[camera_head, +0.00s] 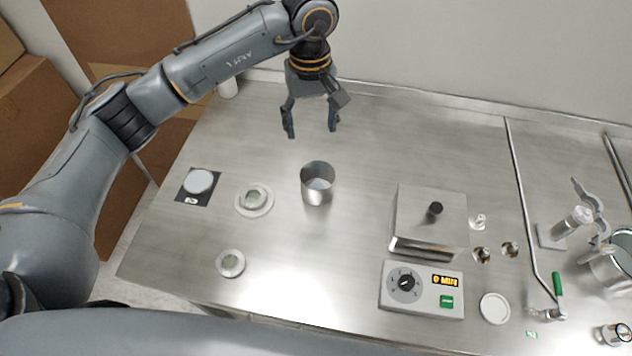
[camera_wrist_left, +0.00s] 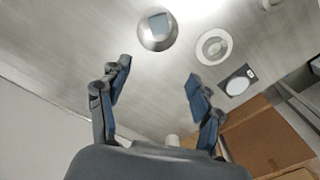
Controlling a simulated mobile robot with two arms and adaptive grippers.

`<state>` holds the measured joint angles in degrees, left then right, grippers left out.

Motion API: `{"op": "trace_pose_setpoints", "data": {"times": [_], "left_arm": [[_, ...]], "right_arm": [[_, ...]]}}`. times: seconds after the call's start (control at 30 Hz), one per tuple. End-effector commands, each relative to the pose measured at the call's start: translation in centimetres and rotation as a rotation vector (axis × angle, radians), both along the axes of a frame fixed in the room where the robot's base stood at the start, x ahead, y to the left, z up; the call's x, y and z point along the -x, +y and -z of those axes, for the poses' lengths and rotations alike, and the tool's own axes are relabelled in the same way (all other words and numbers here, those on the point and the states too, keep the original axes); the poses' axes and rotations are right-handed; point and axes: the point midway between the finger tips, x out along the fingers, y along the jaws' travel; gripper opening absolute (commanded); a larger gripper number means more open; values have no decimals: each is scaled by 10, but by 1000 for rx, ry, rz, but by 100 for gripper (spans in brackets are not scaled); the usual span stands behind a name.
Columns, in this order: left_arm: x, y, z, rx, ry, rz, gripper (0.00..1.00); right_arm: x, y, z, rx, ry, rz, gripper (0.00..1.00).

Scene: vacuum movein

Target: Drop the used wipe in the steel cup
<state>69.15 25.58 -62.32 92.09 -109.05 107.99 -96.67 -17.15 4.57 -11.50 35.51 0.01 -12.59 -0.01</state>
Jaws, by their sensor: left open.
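The steel cup (camera_head: 317,194) stands upright on the bench, left of its middle. A pale, squarish piece that looks like the wipe (camera_head: 319,184) lies inside the cup, low down. In the left wrist view the cup (camera_wrist_left: 145,38) is at the top, with the pale square wipe (camera_wrist_left: 159,23) inside its rim. My left gripper (camera_head: 311,126) is open and empty, fingers pointing down, above the bench and behind the cup in the head view. It also shows open in the left wrist view (camera_wrist_left: 157,76). My right gripper is in neither view.
Left of the cup are a ringed flange (camera_head: 254,199), a smaller round fitting (camera_head: 230,263) and a dark pad with a pale disc (camera_head: 198,182). A steel box (camera_head: 430,218) and a timer unit (camera_head: 422,290) stand to the right. The bench's back middle is clear.

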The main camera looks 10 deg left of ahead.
Motion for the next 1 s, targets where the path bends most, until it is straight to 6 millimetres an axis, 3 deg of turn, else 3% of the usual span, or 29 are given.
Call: {"op": "trace_pose_setpoints", "data": {"times": [0.1,0.3,1.0], "left_arm": [[0,0,-24,1,-3,1,65],[0,0,-46,0,-1,0,65],[0,0,-50,0,1,1,65]], "right_arm": [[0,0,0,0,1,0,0],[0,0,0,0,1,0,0],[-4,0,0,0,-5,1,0]]}}
